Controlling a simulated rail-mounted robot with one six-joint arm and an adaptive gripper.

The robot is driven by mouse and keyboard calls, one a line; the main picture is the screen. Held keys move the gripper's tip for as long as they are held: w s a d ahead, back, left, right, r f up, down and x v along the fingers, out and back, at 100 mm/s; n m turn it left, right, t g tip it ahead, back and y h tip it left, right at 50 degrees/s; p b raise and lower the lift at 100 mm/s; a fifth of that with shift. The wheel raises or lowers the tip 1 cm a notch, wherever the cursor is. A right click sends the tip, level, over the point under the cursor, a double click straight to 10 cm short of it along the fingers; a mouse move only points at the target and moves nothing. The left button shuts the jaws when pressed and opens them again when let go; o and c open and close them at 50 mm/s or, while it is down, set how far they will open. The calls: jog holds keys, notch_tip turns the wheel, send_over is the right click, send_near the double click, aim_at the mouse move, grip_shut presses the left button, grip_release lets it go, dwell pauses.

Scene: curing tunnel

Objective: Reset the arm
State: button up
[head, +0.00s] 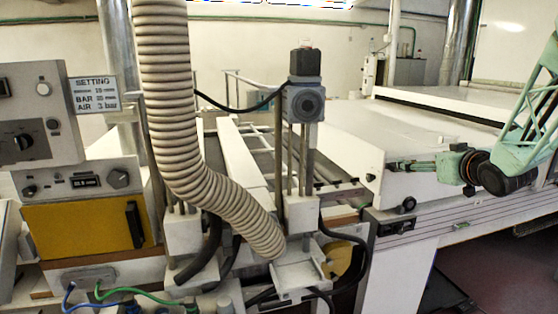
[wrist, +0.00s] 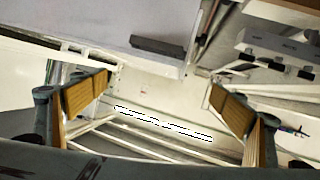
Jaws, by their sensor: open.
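My green arm (head: 530,115) reaches in from the right in the head view. My gripper (head: 392,166) points left, in front of the white end face of the machine at the right. In the wrist view my gripper (wrist: 160,84) shows two tan-padded fingers spread wide apart. Nothing is between the fingers. Whether a finger touches the machine cannot be told.
A ribbed hose (head: 170,110) hangs at centre left. A motor unit on posts (head: 304,100) stands right of it. A control box with a yellow panel (head: 88,225) is at the left. A round black knob (head: 408,204) sits below my gripper.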

jog(key=s+a+r+m+g+h, duration=0.15)
jog(key=s+a+r, duration=0.35)
jog(key=s, duration=0.5)
jog(key=s+a+f+g, duration=0.1)
jog(key=s+a+g, duration=0.2)
jog(key=s+a, duration=0.4)
jog(key=s+a+f+g+y, duration=0.1)
jog(key=s+a, duration=0.7)
jog(key=s, duration=1.8)
jog(key=s+a+f+g, duration=0.3)
jog(key=s+a+g, duration=0.2)
jog(key=s, duration=1.2)
jog(key=shift+s+a+f, duration=0.2)
jog(key=shift+a, duration=0.95)
jog(key=shift+m, duration=0.25)
jog(key=shift+c, duration=0.9)
